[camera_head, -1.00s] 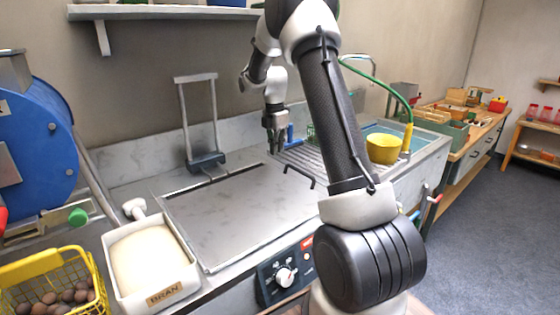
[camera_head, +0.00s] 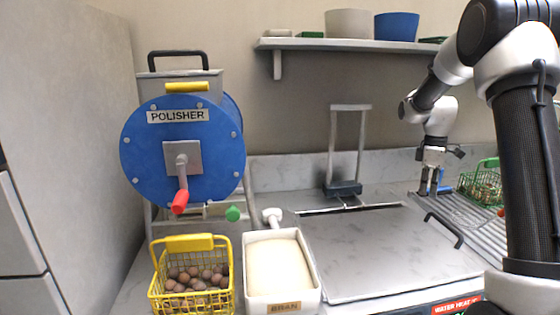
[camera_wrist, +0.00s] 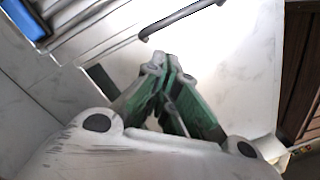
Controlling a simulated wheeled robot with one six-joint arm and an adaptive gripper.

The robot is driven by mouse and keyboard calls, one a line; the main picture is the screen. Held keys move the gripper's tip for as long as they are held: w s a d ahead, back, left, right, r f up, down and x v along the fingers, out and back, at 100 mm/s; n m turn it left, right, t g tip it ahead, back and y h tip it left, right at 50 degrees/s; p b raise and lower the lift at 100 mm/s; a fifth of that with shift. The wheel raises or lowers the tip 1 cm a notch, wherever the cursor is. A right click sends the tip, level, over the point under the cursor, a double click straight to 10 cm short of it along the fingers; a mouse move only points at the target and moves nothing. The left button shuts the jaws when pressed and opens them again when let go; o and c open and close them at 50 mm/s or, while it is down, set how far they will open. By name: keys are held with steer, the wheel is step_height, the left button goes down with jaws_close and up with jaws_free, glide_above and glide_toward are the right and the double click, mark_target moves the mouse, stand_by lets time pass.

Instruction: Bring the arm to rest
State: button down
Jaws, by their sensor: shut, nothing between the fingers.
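My gripper (camera_head: 428,190) hangs at the end of my arm at the right of the head view, over the back right part of the counter. It points down beside the drain rack and right of the flat steel lid. In the wrist view my gripper (camera_wrist: 167,62) has its fingertips together with nothing between them. Below the fingertips is a pale, smooth surface with a dark bar handle (camera_wrist: 180,20). My upper arm fills the right side of the head view and hides part of the sink area.
A blue polisher (camera_head: 150,150) stands at left. In front are a yellow basket (camera_head: 190,243) of chestnuts and a white bran tray (camera_head: 310,272). The steel lid (camera_head: 380,250) is bare. A green basket (camera_head: 482,185) stands on the drain rack (camera_head: 465,215). A shelf (camera_head: 330,44) hangs above.

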steer(key=s+a+r+m+t, duration=0.1)
steer(key=s+a+r+m, duration=0.2)
steer(key=s, duration=0.8)
steer(key=s+a+r+m+t, duration=0.2)
steer(key=s+a+r+m, duration=0.2)
steer(key=s, duration=0.7)
steer(key=s+a+r+m+t, duration=0.2)
steer(key=s+a+r+m, duration=0.1)
steer(key=s, duration=0.8)
steer(key=shift+s+a+r+m, duration=0.15)
steer(key=shift+a+r+m, duration=0.35)
steer(key=shift+r, duration=0.5)
steer(key=shift+d, duration=0.1)
